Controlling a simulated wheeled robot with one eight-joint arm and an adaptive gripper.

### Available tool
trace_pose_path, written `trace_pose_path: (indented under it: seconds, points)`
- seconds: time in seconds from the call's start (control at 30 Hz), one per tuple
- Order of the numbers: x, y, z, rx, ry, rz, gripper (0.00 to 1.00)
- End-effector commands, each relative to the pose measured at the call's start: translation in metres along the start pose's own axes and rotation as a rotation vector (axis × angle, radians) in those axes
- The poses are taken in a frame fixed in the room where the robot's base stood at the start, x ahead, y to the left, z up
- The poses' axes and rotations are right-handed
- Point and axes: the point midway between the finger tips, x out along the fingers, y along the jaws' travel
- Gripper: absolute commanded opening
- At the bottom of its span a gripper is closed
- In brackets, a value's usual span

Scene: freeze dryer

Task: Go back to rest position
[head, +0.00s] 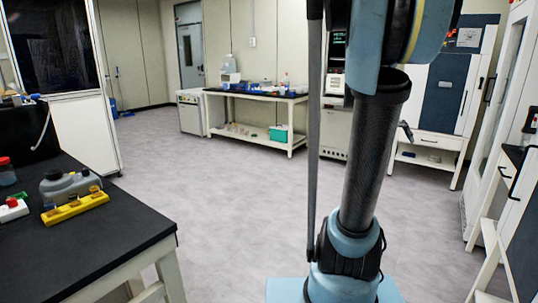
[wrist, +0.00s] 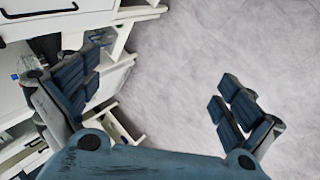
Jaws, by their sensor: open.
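My gripper (wrist: 155,98) shows in the wrist view with its two padded fingers spread wide apart. It is open and nothing is between the fingers. Grey floor lies beyond the gap. White furniture (wrist: 50,28) with a drawer and open shelves is behind the left finger. In the head view my arm rises at the right of centre and its end is out of the picture, so the gripper is not seen there.
A black-topped bench (head: 85,235) with a yellow rack (head: 75,208) and a grey container (head: 68,187) is at the left. A white bench (head: 255,96) stands at the back. A white cabinet (head: 440,140) is at the right. The middle floor (head: 225,185) is clear.

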Motion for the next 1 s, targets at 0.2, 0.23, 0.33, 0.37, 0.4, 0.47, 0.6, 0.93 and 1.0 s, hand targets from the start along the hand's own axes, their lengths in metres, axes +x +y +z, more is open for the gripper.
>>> trace_pose_path:
  seconds: [0.2,0.23,0.33,0.37,0.4,0.47,0.6,0.93,1.0]
  points:
    - [-0.009,-0.068,0.057,-0.039,0.046,-0.154,1.00]
    - [-0.009,-0.077,0.064,-0.044,0.052,-0.175,1.00]
    - [-0.011,-0.107,0.090,-0.062,0.069,-0.246,1.00]
    - [-0.011,-0.116,0.098,-0.068,0.074,-0.267,1.00]
    - [-0.011,-0.127,0.108,-0.075,0.080,-0.295,1.00]
    - [-0.011,-0.145,0.124,-0.087,0.088,-0.338,1.00]
    - [-0.008,-0.184,0.161,-0.115,0.105,-0.437,1.00]
    - [0.001,-0.253,0.225,-0.167,0.126,-0.618,1.00]
    - [0.002,-0.259,0.231,-0.172,0.127,-0.636,1.00]
